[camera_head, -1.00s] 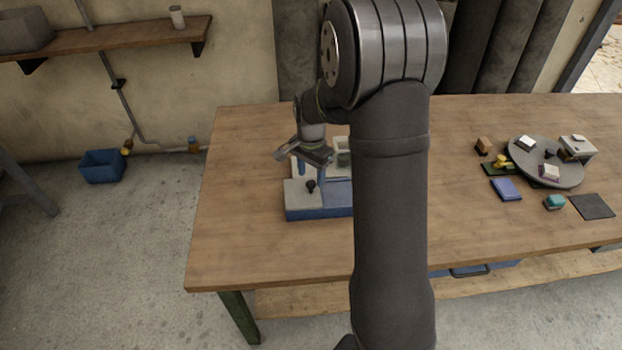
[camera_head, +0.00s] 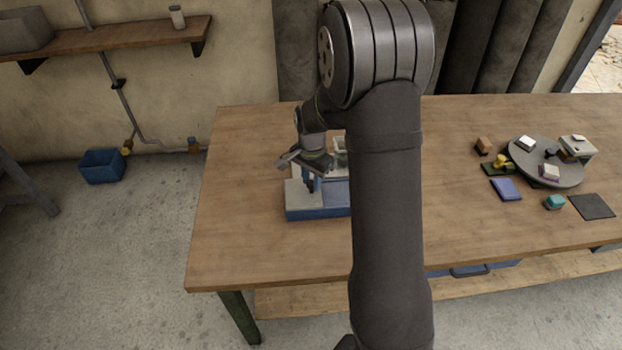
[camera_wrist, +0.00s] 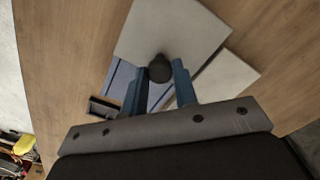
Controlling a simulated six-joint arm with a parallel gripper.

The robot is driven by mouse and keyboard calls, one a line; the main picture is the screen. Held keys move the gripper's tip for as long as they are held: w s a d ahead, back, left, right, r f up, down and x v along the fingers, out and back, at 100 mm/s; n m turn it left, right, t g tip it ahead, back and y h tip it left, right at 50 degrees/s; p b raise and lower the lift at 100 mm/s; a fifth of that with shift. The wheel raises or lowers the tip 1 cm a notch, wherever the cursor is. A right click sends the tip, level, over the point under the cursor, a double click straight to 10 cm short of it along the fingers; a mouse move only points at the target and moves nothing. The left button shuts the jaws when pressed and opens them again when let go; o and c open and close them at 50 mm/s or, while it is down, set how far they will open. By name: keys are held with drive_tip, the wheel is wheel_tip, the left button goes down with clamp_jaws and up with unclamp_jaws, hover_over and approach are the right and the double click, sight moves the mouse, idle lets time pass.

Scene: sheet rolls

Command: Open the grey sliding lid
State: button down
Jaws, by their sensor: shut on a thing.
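The grey sliding lid (camera_head: 297,199) lies over the left part of a blue box (camera_head: 312,213) on the table. It also shows at the top of the wrist view (camera_wrist: 183,28). Its dark round knob (camera_wrist: 160,68) sits near the lid's edge. My gripper (camera_wrist: 157,76) has its blue fingers on either side of the knob, shut on it. In the head view my gripper (camera_head: 312,187) is low over the lid. Beside the lid, blue surfaces of the box (camera_wrist: 122,76) show. My arm hides the box's right end in the head view.
A pale panel (camera_wrist: 222,80) lies beside the box. At the right of the table a round grey turntable (camera_head: 530,171) carries small items, with a blue block (camera_head: 506,189) and a dark mat (camera_head: 592,206) near it. The table's left part is clear.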

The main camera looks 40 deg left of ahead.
drive_tip(key=w+d, duration=0.6)
drive_tip(key=w, duration=0.1)
drive_tip(key=shift+d, duration=0.35)
drive_tip(key=c, duration=1.1)
unclamp_jaws()
drive_tip(key=shift+s, duration=0.1)
wheel_tip(320, 180, up, 18)
drive_tip(key=shift+f, duration=0.2)
drive_tip(key=shift+f, duration=0.15)
wheel_tip(320, 180, down, 17)
drive_tip(key=shift+f, duration=0.15)
